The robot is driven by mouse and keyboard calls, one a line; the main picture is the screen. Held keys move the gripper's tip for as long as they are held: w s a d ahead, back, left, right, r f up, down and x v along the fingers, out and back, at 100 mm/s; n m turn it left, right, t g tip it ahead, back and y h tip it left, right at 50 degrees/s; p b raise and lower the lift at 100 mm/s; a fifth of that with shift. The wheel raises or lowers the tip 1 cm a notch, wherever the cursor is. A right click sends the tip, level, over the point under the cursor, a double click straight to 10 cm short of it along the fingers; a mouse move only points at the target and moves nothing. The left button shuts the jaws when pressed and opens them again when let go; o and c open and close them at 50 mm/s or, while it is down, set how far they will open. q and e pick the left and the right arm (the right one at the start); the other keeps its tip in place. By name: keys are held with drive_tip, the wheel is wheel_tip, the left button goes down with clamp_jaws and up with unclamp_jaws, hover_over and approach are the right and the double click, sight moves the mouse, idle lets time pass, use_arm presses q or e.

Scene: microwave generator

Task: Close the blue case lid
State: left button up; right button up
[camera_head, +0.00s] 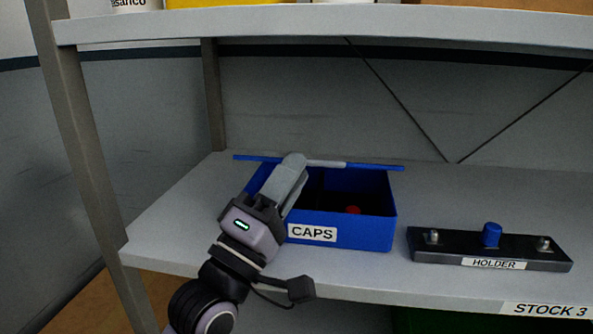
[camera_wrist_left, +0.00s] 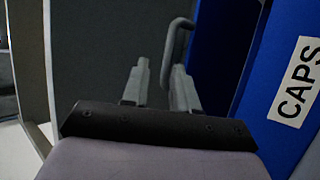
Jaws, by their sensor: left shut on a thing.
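The blue case (camera_head: 350,233), labelled CAPS, stands open on the shelf, with a red thing (camera_head: 353,209) inside. Its blue lid (camera_head: 375,167) shows almost edge-on as a thin strip along the top of the case, with a grey handle (camera_head: 326,163) on it. My left gripper (camera_head: 296,165) reaches over the case's left side, its fingers at the lid's handle. In the left wrist view the grey handle (camera_wrist_left: 176,40) runs down to the fingers, which are shut on it; the exact contact is partly hidden. The case's labelled wall (camera_wrist_left: 272,95) is at the right there. My right gripper is not in view.
A black holder (camera_head: 465,248) with a blue cap (camera_head: 491,235) and two metal studs stands right of the case. A shelf board (camera_head: 330,24) runs above, and a grey post (camera_head: 85,165) stands at the left. The shelf behind the holder is clear.

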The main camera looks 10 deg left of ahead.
use_arm(q)
drive_tip(key=shift+w+f+b+v, duration=0.15)
drive_tip(key=shift+b+v, duration=0.25)
drive_tip(key=shift+v, duration=0.55)
drive_tip(key=shift+w+f+b+v, duration=0.15)
drive_tip(key=shift+b+v, duration=0.2)
drive_tip(key=shift+v, duration=0.55)
drive_tip(key=shift+w+f+b+v, duration=0.15)
drive_tip(key=shift+b+v, duration=0.25)
drive_tip(key=shift+v, duration=0.55)
drive_tip(key=shift+a, duration=0.1)
